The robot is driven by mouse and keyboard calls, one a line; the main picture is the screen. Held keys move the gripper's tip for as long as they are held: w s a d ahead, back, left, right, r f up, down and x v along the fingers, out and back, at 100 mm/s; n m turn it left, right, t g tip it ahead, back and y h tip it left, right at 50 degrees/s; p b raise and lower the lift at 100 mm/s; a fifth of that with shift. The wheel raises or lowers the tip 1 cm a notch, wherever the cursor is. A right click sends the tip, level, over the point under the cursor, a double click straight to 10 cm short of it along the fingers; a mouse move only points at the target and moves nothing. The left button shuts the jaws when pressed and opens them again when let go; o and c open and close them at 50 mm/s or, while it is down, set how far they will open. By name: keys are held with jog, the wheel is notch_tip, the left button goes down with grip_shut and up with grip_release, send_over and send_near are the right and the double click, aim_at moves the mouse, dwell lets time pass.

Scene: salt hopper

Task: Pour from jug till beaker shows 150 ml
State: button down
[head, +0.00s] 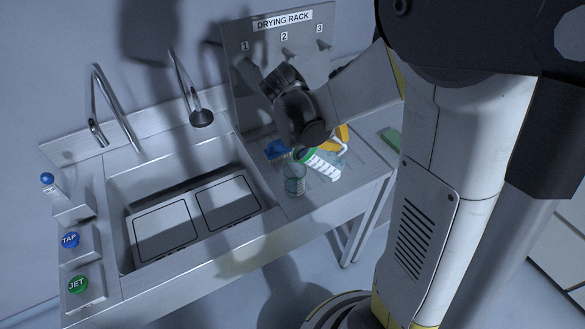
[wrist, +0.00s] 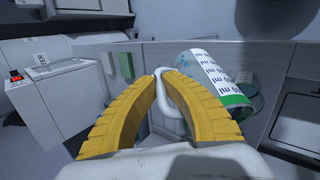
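My gripper (wrist: 162,74) has its yellow fingers closed around the pale handle (wrist: 170,112) of the jug (wrist: 205,70). The jug is white with repeated ml lettering and a green end. It is tilted far over, the green end towards the beaker (wrist: 257,100). In the head view the jug (head: 324,170) is partly behind my gripper (head: 343,135). The clear beaker (head: 294,182) stands upright on the counter right of the sink, just below and left of the jug's green end. I cannot read the beaker's scale or its level, nor see a stream.
The sink (head: 125,190) lies left of the beaker. A blue item (head: 275,149) is behind the beaker. The drying rack panel (head: 262,75) stands behind, with numbered pegs. A green block (head: 391,138) is at the counter's right. TAP (head: 71,240) and JET (head: 78,285) buttons are far left.

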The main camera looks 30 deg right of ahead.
jog(key=shift+s+d+r, duration=0.15)
jog(key=shift+r, duration=0.3)
jog(key=shift+w+a+r+h, duration=0.1)
jog(key=shift+w+a+h, duration=0.1)
jog(key=shift+a+h, duration=0.1)
jog(key=shift+s+d+r, duration=0.1)
jog(key=shift+d, duration=0.05)
jog(key=shift+r, duration=0.1)
dwell(0.4)
jog(key=shift+a, duration=0.2)
